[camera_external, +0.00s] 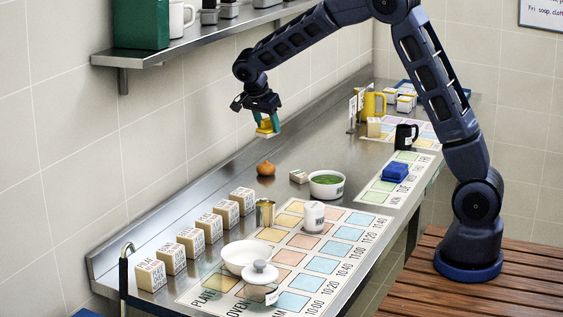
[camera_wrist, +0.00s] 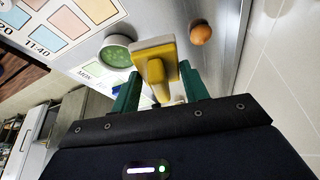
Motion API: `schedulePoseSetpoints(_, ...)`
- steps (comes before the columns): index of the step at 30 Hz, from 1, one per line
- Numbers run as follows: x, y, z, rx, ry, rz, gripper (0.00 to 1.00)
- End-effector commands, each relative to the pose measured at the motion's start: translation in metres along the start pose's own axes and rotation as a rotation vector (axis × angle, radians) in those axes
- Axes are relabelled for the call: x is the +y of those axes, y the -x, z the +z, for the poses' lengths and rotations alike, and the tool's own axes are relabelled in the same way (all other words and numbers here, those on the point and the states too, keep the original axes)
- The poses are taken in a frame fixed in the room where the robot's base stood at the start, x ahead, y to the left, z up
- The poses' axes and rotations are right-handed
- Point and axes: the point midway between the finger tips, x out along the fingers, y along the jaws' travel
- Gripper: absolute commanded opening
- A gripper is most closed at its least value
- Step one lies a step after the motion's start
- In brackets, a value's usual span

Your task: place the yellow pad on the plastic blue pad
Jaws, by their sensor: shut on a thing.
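The yellow pad (camera_external: 265,127) has a pale underside and a yellow handle-like top. My gripper (camera_external: 266,122) is shut on it and holds it in the air above the back part of the steel counter. In the wrist view, the yellow pad (camera_wrist: 153,62) sits between the two green fingers of my gripper (camera_wrist: 155,92).
An orange-brown onion (camera_external: 266,168), a bowl of green food (camera_external: 327,184) and a white jar (camera_external: 314,216) stand between my gripper and the front edge. A black mug (camera_external: 405,136) stands behind the blue pad. A shelf (camera_external: 190,42) overhangs the back left.

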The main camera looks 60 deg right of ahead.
Motion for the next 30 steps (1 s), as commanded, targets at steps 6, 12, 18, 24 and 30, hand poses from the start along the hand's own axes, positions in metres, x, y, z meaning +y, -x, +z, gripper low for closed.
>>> schedulePoseSetpoints(6, 0.019, -0.017, -0.065, 0.009, -0.079, 0.03, 0.22)
schedulePoseSetpoints(12, 0.053, -0.039, -0.143, 0.016, -0.179, 0.071, 0.22)
schedulePoseSetpoints(18, 0.099, -0.06, -0.215, 0.018, -0.282, 0.115, 0.22)
schedulePoseSetpoints(24, 0.154, -0.08, -0.281, 0.014, -0.387, 0.159, 0.22)
schedulePoseSetpoints(30, 0.208, -0.096, -0.328, 0.006, -0.477, 0.198, 0.22)
